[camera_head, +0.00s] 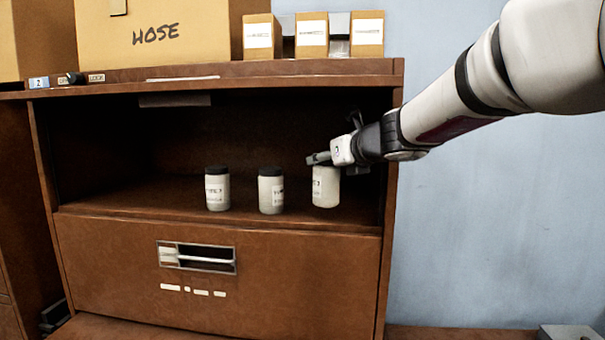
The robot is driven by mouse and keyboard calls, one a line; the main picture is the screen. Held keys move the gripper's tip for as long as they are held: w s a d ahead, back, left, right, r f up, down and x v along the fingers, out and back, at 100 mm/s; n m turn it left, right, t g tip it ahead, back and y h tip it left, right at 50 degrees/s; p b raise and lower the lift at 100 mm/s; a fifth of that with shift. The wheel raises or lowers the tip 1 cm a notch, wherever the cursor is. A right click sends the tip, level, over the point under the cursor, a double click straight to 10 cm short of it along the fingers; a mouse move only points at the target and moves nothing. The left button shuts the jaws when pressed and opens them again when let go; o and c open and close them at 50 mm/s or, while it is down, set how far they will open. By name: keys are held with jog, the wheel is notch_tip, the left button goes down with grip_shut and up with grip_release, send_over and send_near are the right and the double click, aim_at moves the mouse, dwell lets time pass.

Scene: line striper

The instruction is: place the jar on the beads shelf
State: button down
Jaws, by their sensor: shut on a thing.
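A white jar (326,188) with a printed label is at the right of the open cabinet shelf (140,200). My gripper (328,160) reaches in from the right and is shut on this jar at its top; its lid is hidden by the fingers. The jar's bottom is close to the shelf surface; I cannot tell whether it touches. Two similar jars with black lids stand upright on the shelf to its left, a middle jar (271,190) and a left jar (217,188). No readable label names this shelf as the beads shelf.
The brown cabinet's right side wall (388,200) is close to my gripper. A drawer (120,265) with a metal label holder lies below the shelf. A cardboard box marked HOSE (160,35) and several small boxes stand on the cabinet top. The shelf's left part is clear.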

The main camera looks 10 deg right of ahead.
aim_at(327, 173)
jog(key=shift+f+b, duration=0.5)
jog(key=shift+f, duration=1.05)
jog(key=shift+f, duration=0.15)
jog(key=c, duration=0.8)
grip_release()
jog(key=shift+o, duration=0.2)
